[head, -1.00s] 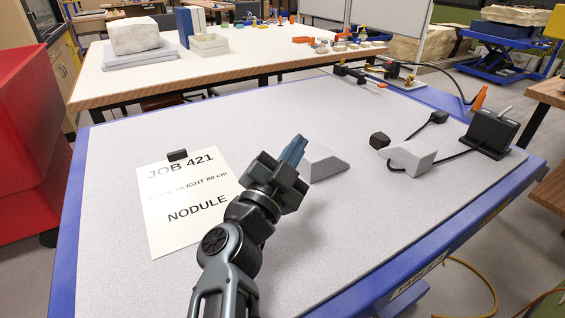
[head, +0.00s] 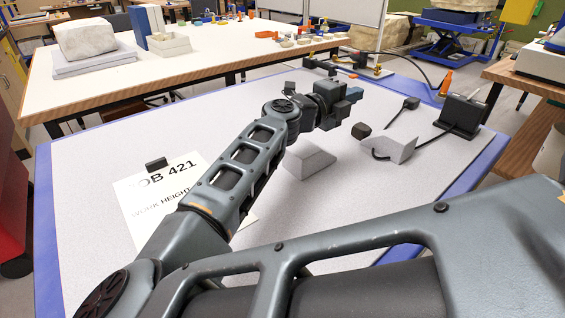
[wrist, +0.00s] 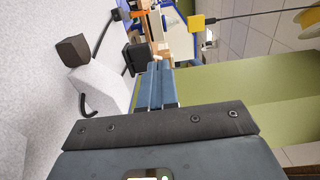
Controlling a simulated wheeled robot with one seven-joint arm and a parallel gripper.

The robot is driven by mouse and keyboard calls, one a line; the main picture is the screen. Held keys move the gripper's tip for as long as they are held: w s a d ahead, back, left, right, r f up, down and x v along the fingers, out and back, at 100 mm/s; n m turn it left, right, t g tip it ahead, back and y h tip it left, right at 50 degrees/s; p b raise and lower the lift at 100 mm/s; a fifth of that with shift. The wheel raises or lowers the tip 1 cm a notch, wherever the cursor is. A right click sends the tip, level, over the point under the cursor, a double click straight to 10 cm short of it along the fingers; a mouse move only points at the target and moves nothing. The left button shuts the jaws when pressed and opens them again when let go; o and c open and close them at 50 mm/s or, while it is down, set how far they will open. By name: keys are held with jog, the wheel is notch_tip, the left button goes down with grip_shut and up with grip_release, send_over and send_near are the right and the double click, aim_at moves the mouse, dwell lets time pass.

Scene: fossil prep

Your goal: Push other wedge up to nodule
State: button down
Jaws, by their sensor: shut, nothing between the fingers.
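The dark brown nodule (head: 361,130) sits on the light grey tabletop, right of centre; it also shows in the wrist view (wrist: 73,50). One pale grey wedge (head: 396,148) lies just to its right; whether they touch is unclear. That wedge shows below the nodule in the wrist view (wrist: 98,88). A second pale grey wedge (head: 309,161) lies to the left of the nodule, with a clear gap between them. My gripper (head: 353,95) is shut and empty, held above the table beyond the nodule in the head view. Its blue fingers (wrist: 154,85) lie together in the wrist view.
A black cable (head: 385,157) runs by the right wedge to a black stand (head: 463,112). A black plug-like piece (head: 411,103) lies behind. A job sheet (head: 150,200) lies at left, partly covered by my arm. Brass fittings (head: 378,70) stand at the far edge.

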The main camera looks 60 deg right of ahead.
jog(key=p, duration=0.2)
send_over(298, 158)
jog(key=v, duration=0.4)
notch_tip(298, 158, down, 10)
jog(key=shift+w+a+r, duration=0.1)
jog(key=shift+d+p, duration=0.35)
jog(key=shift+d, duration=0.15)
